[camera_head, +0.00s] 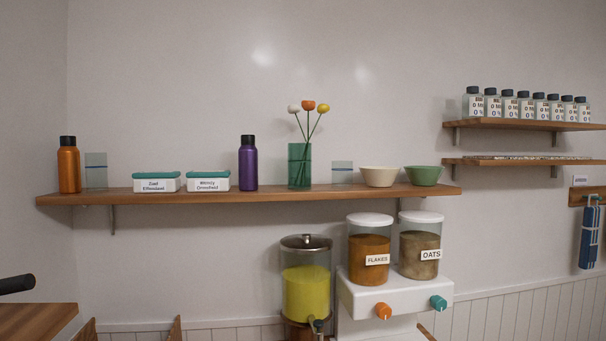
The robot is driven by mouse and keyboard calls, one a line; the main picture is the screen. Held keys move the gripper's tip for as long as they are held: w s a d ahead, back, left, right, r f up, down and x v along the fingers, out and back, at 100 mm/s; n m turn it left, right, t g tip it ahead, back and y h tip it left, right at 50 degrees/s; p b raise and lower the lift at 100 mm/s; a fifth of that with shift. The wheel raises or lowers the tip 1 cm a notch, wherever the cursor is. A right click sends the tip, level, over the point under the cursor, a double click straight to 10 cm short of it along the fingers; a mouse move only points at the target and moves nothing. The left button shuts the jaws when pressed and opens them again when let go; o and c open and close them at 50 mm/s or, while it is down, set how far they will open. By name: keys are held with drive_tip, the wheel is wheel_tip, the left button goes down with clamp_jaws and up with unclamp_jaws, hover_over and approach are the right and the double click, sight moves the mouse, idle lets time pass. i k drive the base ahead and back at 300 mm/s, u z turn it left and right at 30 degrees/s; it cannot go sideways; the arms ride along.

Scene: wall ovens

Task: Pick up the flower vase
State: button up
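The flower vase (299,167) is a green, see-through, straight-sided vase. It stands upright on the long wooden wall shelf (250,194), a little right of the shelf's middle. Three flowers on thin stems rise from it: one white, one orange and one yellow (322,109). A purple bottle (248,165) stands to its left, with a gap between. A clear glass (342,173) with a blue line stands to its right. My gripper is not in view, so its state does not show.
An orange bottle (69,167), another glass (96,171), two labelled boxes (157,182) and cream and green bowls (379,176) share the shelf. Below are a yellow drink dispenser (306,290) and a cereal dispenser (391,295). Jars (508,105) stand on a right shelf. The wall above the flowers is clear.

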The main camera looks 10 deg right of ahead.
sight(299, 154)
drive_tip(key=u, duration=0.05)
drive_tip(key=i, duration=1)
drive_tip(key=z, duration=0.05)
